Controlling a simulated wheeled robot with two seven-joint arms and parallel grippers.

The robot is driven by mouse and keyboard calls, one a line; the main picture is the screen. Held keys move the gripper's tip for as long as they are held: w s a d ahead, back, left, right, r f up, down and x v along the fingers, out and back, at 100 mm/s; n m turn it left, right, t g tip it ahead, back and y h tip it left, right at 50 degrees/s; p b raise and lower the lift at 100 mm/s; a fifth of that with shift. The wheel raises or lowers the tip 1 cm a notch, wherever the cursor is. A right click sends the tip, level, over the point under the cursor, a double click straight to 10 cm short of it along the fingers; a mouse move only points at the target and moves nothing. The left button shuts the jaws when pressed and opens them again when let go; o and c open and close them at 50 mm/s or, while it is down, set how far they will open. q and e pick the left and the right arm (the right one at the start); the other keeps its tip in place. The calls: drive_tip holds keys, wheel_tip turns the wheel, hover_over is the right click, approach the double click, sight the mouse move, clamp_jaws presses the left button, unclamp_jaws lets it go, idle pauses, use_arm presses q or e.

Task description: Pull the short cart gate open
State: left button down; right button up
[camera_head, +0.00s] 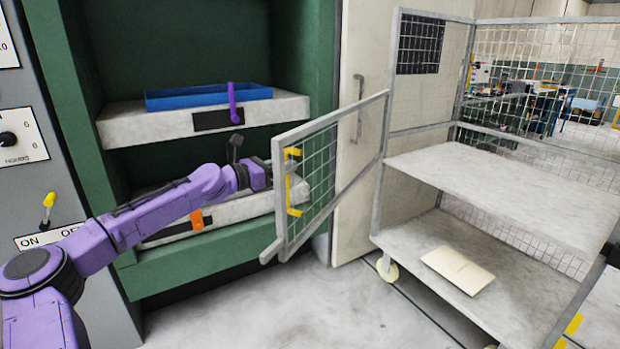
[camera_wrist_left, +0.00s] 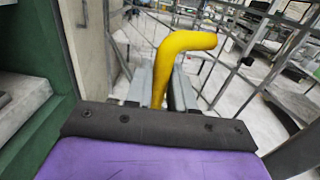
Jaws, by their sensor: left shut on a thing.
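The short cart gate (camera_head: 320,170) is a grey-framed wire-mesh panel. It stands swung out at an angle from the left front post of the cart (camera_head: 493,172), towards the green press. A yellow handle (camera_head: 291,183) is fixed on the gate near its free end. My left gripper (camera_head: 270,172) reaches the gate's free end from the left, with its fingertips partly hidden by the gate frame. In the left wrist view the yellow handle (camera_wrist_left: 172,65) rises between the two grey fingers, which are shut on it. My right gripper is not in view.
The green press (camera_head: 62,95) stands behind my left arm, with a blue tray (camera_head: 208,97) on its upper platen. A beige door or panel (camera_head: 355,60) is behind the gate. A pale flat sheet (camera_head: 458,269) lies on the cart's lower shelf. Floor in front is clear.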

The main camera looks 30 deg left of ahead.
use_arm(q)
drive_tip(key=w+a, duration=0.1)
drive_tip(key=a, duration=1.1)
drive_tip(key=shift+r, duration=0.25)
drive_tip(key=c, duration=1.3)
unclamp_jaws()
drive_tip(key=shift+o, duration=1)
drive_tip(key=shift+w+d+f, duration=0.15)
drive_tip(key=shift+w+d, duration=0.1)
drive_tip(key=shift+w, duration=0.1)
drive_tip(key=p+v, duration=0.3)
drive_tip(key=v, duration=0.7)
drive_tip(key=shift+s+p, duration=0.25)
drive_tip(key=shift+p, duration=0.05)
drive_tip(key=shift+a, duration=0.1)
